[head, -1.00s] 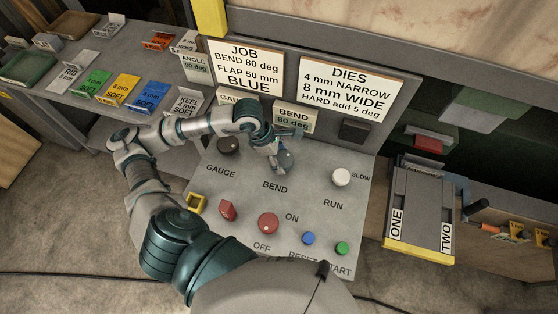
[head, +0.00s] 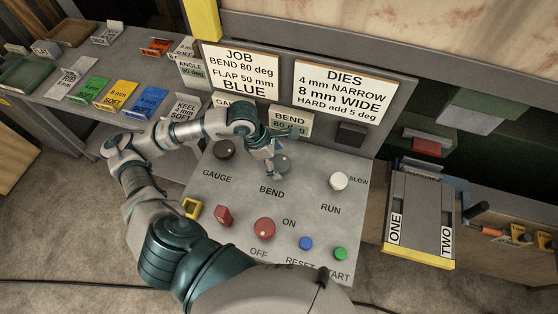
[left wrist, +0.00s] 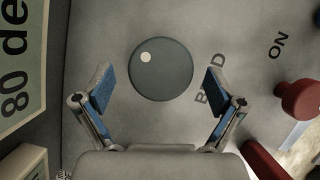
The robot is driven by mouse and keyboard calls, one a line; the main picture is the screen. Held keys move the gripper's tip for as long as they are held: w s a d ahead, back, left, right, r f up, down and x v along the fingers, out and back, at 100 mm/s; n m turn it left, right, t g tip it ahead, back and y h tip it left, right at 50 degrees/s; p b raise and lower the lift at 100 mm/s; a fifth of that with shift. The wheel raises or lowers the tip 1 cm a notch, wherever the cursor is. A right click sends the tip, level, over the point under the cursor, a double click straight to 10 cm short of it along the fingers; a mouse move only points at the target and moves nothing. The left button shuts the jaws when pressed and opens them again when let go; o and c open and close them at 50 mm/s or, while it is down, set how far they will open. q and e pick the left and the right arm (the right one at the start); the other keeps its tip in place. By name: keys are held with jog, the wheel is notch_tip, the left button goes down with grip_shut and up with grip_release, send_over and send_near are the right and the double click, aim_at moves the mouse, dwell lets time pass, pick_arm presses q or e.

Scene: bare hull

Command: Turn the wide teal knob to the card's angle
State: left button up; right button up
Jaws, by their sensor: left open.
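The wide teal knob (left wrist: 160,76) is round and dark grey-teal with one pale dot at its upper left in the left wrist view. It sits on the grey panel beside the BEND label. In the head view the knob (head: 282,163) is partly hidden by my left gripper (head: 276,165). In the left wrist view my left gripper (left wrist: 160,92) is open, its blue-padded fingers apart, one to each side of the knob's lower part in the picture and not touching it. The BEND card (head: 290,121) reads 80 deg; part of it also shows in the wrist view (left wrist: 15,75). My right gripper is not in view.
The GAUGE knob (head: 225,149) is left of the BEND knob, and the white RUN knob (head: 339,181) is right. Below are a red knob (head: 264,229), a red switch (head: 223,215), a blue button (head: 306,243) and a green button (head: 340,254). Sign boards stand behind.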

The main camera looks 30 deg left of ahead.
pick_arm(q)
jog(key=v, duration=1)
jog(key=shift+r, duration=0.45)
jog(key=shift+w+a, duration=0.1)
